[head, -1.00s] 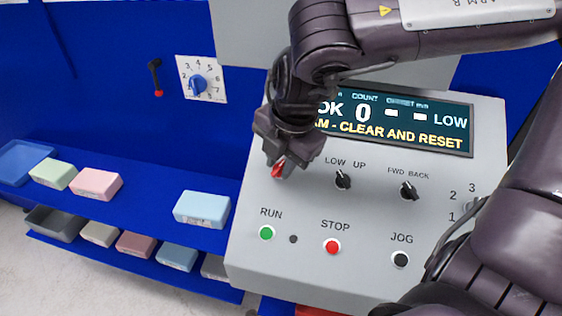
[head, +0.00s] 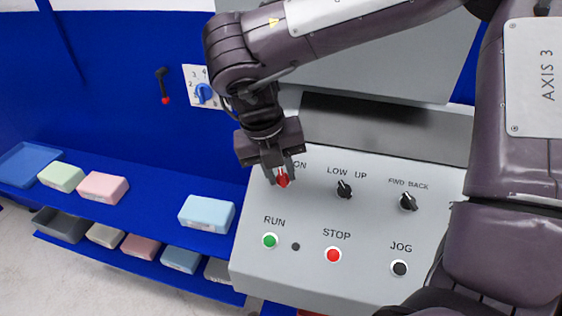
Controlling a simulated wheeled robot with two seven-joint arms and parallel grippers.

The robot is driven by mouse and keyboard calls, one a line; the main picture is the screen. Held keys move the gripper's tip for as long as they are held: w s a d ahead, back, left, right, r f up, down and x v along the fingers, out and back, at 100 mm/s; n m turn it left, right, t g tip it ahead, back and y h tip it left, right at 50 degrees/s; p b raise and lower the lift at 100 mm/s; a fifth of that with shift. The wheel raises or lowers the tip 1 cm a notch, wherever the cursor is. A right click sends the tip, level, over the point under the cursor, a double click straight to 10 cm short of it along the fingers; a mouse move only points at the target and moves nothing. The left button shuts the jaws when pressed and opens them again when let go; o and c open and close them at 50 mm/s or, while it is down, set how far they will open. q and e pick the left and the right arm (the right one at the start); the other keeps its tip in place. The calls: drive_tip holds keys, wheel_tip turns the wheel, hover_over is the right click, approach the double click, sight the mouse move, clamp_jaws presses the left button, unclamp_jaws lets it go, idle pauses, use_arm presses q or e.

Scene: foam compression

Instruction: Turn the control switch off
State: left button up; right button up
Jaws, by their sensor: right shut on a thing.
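The control switch (head: 283,180) is a red knob at the upper left of the sloped grey control panel (head: 310,270). The letters "ON" show at its upper right; the rest of its label is hidden behind my gripper. My right gripper (head: 281,176) comes down from above and is shut on the red knob, with a finger on each side of it. The display (head: 400,130) above the switches is dark. My left gripper is not in view.
Black LOW/UP (head: 344,190) and FWD/BACK (head: 408,202) switches sit to the right. Green RUN (head: 269,240), red STOP (head: 333,255) and black JOG (head: 399,268) buttons lie below. Foam blocks (head: 207,214) rest on blue shelves at left.

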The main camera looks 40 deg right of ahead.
drive_tip(key=n+p, duration=0.2)
drive_tip(key=p, duration=0.1)
drive_tip(key=shift+a+r+g+h, duration=0.15)
drive_tip(key=shift+g+h, duration=0.15)
drive_tip(key=shift+h, duration=0.1)
drive_tip(key=shift+n+p, duration=0.4)
drive_tip(key=shift+p, duration=0.3)
drive_tip(key=shift+f, duration=0.2)
drive_tip(key=o, duration=0.7)
drive_tip(key=shift+c, duration=0.2)
